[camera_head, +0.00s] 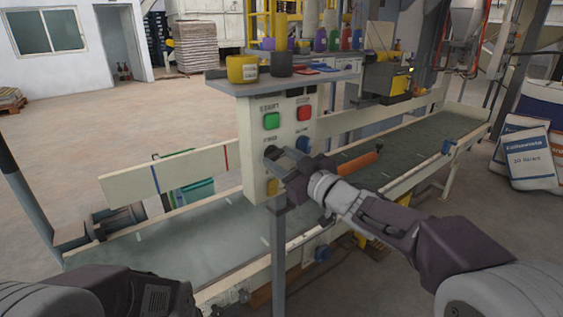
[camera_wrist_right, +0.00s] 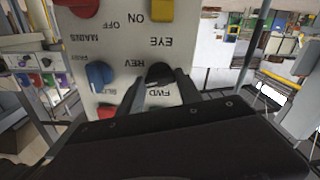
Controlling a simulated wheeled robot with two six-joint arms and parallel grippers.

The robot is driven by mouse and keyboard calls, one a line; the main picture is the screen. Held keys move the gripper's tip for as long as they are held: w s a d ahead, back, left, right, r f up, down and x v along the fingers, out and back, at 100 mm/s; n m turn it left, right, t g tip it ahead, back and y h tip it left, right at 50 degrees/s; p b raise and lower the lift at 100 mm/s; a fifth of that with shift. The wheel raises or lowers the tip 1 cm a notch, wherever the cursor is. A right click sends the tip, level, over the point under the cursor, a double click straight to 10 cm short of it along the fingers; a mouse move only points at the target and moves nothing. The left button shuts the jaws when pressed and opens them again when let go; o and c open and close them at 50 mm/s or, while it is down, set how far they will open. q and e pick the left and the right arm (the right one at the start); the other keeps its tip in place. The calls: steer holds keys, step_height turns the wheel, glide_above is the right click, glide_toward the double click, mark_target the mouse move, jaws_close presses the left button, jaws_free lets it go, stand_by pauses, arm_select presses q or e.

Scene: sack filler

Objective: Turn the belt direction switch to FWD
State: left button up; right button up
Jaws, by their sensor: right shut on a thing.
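The control box (camera_head: 287,117) stands beside the conveyor with a pale front panel. In the right wrist view the panel (camera_wrist_right: 118,55) appears upside down. The belt direction switch is a black knob (camera_wrist_right: 160,73) between the printed words REV and FWD. My right gripper (camera_head: 275,155) is at the lower part of the panel. In the right wrist view its fingers (camera_wrist_right: 160,92) are on either side of the black knob, shut on it. The fingers partly cover the knob, so I cannot tell its exact pointing. My left arm shows at the lower left, with no fingertips visible.
A green button (camera_head: 271,121) and a red button (camera_head: 304,113) sit higher on the panel. A blue knob (camera_wrist_right: 98,74) is close beside the black knob. The conveyor belt (camera_head: 400,145) runs behind the box.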

steer(key=n+b, duration=0.1)
steer(key=n, duration=0.2)
steer(key=shift+f+n, duration=0.1)
steer(key=shift+n, duration=0.3)
steer(key=n+b, duration=0.1)
steer(key=n, duration=0.2)
steer(key=shift+n+b, duration=0.3)
steer(key=shift+b, duration=0.05)
steer(key=n+b, duration=0.1)
steer(key=n, duration=0.3)
steer(key=shift+b, duration=0.4)
steer(key=shift+n+b, duration=0.6)
steer(key=shift+n, duration=1.1)
steer(key=o, duration=1.4)
